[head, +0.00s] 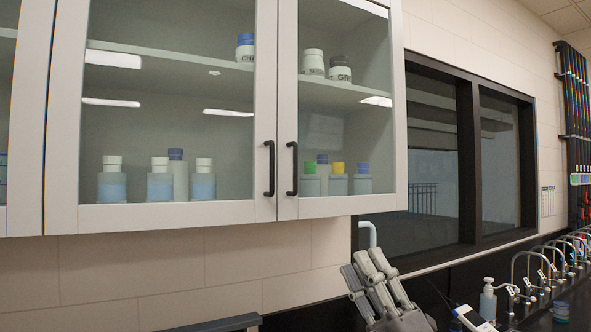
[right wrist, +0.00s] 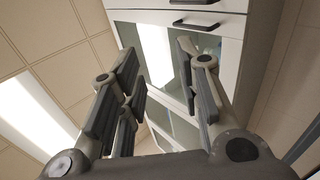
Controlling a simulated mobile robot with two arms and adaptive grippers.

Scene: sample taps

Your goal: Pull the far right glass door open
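The far right glass door (head: 287,120) is shut, with a pale frame and a black vertical bar handle (head: 292,168) low on its left edge. My right gripper (head: 364,262) is below and to the right of that handle, under the cabinet, apart from the door. In the right wrist view its fingers (right wrist: 158,56) are spread with nothing between them. Beyond them that view shows the cabinet front turned sideways, with two black handles, one of them whole (right wrist: 195,25). My left gripper is in no view.
The neighbouring glass door (head: 160,213) is shut, its black handle (head: 269,168) close beside. Bottles and jars stand on shelves behind the glass. A dark-framed window (head: 467,160) is right of the cabinet. Curved taps (head: 525,262) and a pump bottle (head: 488,302) stand lower right.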

